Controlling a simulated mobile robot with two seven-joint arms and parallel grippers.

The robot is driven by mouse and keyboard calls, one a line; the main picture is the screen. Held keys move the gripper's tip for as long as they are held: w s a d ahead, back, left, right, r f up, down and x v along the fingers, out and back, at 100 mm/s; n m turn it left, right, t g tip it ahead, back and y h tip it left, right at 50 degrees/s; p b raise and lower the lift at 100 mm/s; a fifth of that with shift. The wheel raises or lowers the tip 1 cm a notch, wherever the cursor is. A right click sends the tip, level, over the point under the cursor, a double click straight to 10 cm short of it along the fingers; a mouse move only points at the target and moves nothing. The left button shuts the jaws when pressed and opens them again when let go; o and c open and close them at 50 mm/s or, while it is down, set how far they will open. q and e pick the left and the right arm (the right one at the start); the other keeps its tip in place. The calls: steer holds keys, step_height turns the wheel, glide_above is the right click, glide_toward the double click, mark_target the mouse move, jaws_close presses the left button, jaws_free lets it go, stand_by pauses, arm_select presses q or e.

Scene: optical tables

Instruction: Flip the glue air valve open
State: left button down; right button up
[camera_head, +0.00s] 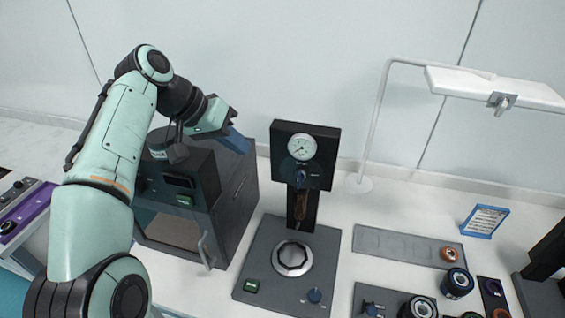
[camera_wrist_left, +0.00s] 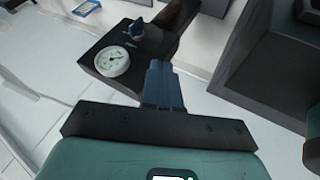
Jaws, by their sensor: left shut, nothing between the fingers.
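The black glue unit (camera_head: 323,140) stands upright behind its grey base, with a round white gauge (camera_head: 302,147) on its front. A small blue valve knob (camera_head: 300,177) sits below the gauge; it also shows in the left wrist view (camera_wrist_left: 137,29), beyond the gauge (camera_wrist_left: 112,62). I cannot tell its exact setting. My left gripper (camera_head: 238,141) is to the left of the unit, above the dark box. Its blue fingers (camera_wrist_left: 163,84) are shut and empty, near the unit's head but apart from the knob. My right gripper is not in view.
A dark box (camera_head: 236,205) with a handle stands left of the unit. A white lamp (camera_head: 497,88), a grey tray (camera_head: 390,243) and several small round parts are at the right.

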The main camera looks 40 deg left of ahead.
mark_target(299, 180)
arm_select(q)
steer(key=shift+s+d, duration=0.1)
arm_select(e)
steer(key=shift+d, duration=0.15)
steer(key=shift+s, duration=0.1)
arm_select(q)
steer(key=w+d+f+b, duration=0.1)
steer(key=w+d+f, duration=0.4)
steer(key=w+f, duration=0.2)
steer(key=shift+w+d+f, duration=0.3)
steer(key=shift+d+f, duration=0.05)
steer(key=shift+f, duration=0.15)
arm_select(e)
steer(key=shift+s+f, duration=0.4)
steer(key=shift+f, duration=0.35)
arm_select(q)
steer(key=shift+w+d+r+y, duration=0.1)
steer(key=shift+d+r+y, duration=0.05)
steer(key=shift+y, duration=0.15)
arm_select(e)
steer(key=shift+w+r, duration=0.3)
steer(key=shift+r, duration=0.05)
arm_select(q)
steer(key=shift+d+r+g+y+p, duration=0.1)
steer(key=shift+g+y+p, duration=0.2)
steer(key=shift+g+p, duration=0.15)
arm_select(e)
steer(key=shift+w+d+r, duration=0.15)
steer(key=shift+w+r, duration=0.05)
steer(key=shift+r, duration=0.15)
